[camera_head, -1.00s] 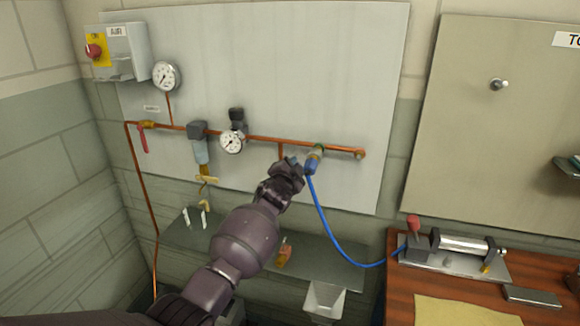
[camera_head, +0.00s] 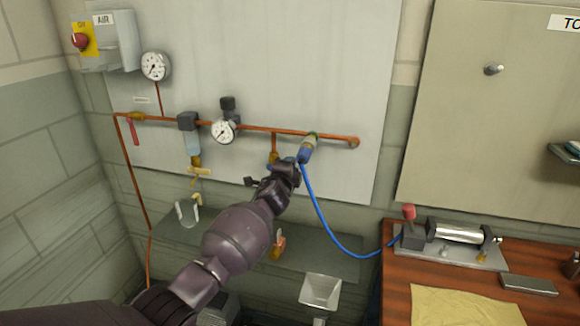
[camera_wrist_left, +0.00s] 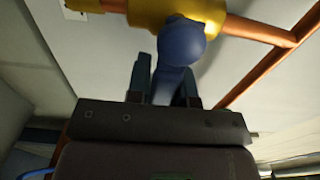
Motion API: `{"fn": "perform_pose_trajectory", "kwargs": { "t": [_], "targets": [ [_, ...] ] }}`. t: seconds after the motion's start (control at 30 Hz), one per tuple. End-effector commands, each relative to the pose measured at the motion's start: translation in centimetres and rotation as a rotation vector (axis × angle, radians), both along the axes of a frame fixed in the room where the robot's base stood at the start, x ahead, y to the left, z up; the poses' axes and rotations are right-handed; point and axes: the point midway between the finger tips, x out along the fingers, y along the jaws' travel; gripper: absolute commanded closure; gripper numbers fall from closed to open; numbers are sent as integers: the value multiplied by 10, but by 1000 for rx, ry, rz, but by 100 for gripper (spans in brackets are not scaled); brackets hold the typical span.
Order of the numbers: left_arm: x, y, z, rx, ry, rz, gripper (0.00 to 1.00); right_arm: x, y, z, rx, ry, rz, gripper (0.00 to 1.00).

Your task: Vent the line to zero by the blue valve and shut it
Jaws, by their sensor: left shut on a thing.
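The blue valve handle (camera_wrist_left: 180,50) shows in the left wrist view below a yellow brass valve body (camera_wrist_left: 208,12) on a copper pipe. My left gripper (camera_wrist_left: 165,82) is shut on the handle, with a finger on either side of it. In the head view my left gripper (camera_head: 283,167) is at the short copper drop below the main line, and it hides most of the valve. The line's gauge (camera_head: 222,132) and another gauge (camera_head: 155,66) hang on the wall panel; their needles are too small to read surely. My right gripper is not in view.
A blue hose (camera_head: 320,222) runs from the coupling (camera_head: 307,148), close right of my gripper, to a clamp-like device (camera_head: 455,237) on the wooden bench. A narrow shelf (camera_head: 335,262) lies below the pipe. A red handle (camera_head: 133,133) hangs at the line's left end.

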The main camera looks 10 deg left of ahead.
Motion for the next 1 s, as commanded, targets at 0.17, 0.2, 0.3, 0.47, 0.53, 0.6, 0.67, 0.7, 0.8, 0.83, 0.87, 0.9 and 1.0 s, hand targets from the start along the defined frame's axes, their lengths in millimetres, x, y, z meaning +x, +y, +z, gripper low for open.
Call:
{"fn": "perform_pose_trajectory", "kwargs": {
  "t": [0.17, 0.2, 0.3, 0.47, 0.53, 0.6, 0.67, 0.7, 0.8, 0.83, 0.87, 0.9, 1.0],
  "targets": [
    [0, 0, -1, 16, 0, 0, 100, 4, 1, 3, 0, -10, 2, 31],
    [0, 0, -1, 17, 0, 0, 100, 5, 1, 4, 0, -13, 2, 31],
    [0, 0, -2, 18, 0, 0, 100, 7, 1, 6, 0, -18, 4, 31],
    [0, 0, -2, 18, 0, 0, 78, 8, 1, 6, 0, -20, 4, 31],
    [0, 0, -2, 17, 1, 0, 67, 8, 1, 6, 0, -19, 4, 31],
    [0, 0, -2, 16, 0, 0, 56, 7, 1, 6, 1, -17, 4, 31],
    [0, 0, -1, 15, 0, 0, 53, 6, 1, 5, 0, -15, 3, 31],
    [0, 0, -1, 15, 0, 0, 53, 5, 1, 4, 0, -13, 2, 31],
    [0, 0, -1, 14, 1, 0, 53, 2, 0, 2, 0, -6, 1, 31],
    [0, 0, -1, 13, 1, 0, 53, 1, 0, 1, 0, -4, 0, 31],
    [0, 0, -1, 13, 1, 0, 53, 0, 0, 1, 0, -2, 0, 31],
    [0, 0, -1, 13, 0, 0, 53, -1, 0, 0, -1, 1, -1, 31],
    [-4, 0, -1, 13, 0, 0, 53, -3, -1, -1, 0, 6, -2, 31]
  ]
}}
